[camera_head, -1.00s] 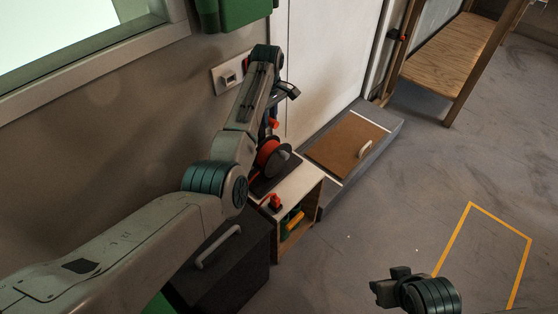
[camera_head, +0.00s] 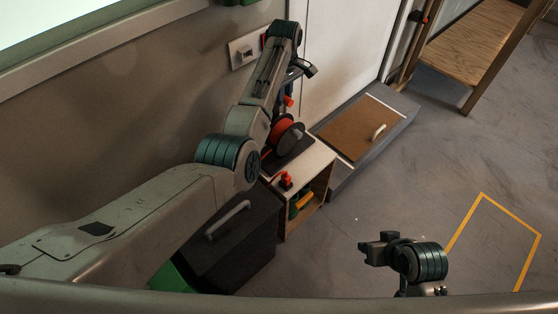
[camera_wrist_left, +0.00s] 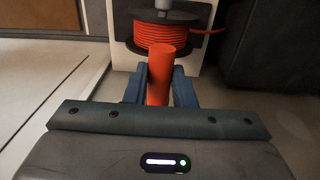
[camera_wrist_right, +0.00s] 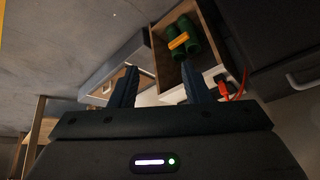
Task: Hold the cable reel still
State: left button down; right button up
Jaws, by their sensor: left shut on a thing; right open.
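The cable reel (camera_head: 286,137), wound with orange-red cable, stands on a dark mat on the white-topped cabinet. It also shows in the left wrist view (camera_wrist_left: 166,34) just beyond my left gripper. My left gripper (camera_wrist_left: 160,82) is shut on an upright orange-red cylinder (camera_wrist_left: 159,72), between its blue fingers. Whether the cylinder is joined to the reel is unclear. In the head view the left jaws are partly hidden by the wrist, above the reel. My right gripper (camera_head: 366,247) is open and empty over the floor, away from the reel; its spread fingers show in the right wrist view (camera_wrist_right: 160,88).
The cabinet (camera_head: 318,157) has an open front with green and yellow items inside. A red plug (camera_head: 286,180) sits on its top. A black box (camera_head: 235,245) with a handle stands in front, and a brown panel (camera_head: 358,128) lies beyond. Floor at the right is clear.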

jog(key=w+a+f+t+y, duration=0.15)
jog(key=w+a, duration=0.25)
jog(key=w, duration=0.4)
jog(key=w+a+t+y, duration=0.1)
jog(key=w+a+y, duration=0.2)
jog(key=w, duration=0.5)
jog(key=m+t+y, duration=0.2)
jog(key=y, duration=0.2)
send_near(300, 135)
jog(key=w+a, duration=0.2)
jog(key=shift+d+f+x, duration=0.1)
jog(key=shift+f+x, duration=0.05)
jog(key=shift+x, duration=1.15)
jog(key=shift+d+f+x, duration=0.1)
jog(key=shift+f+x, duration=0.05)
jog(key=shift+x, duration=1.15)
jog(key=shift+f+x, duration=0.15)
jog(key=shift+x, duration=1.15)
jog(key=c, duration=0.4)
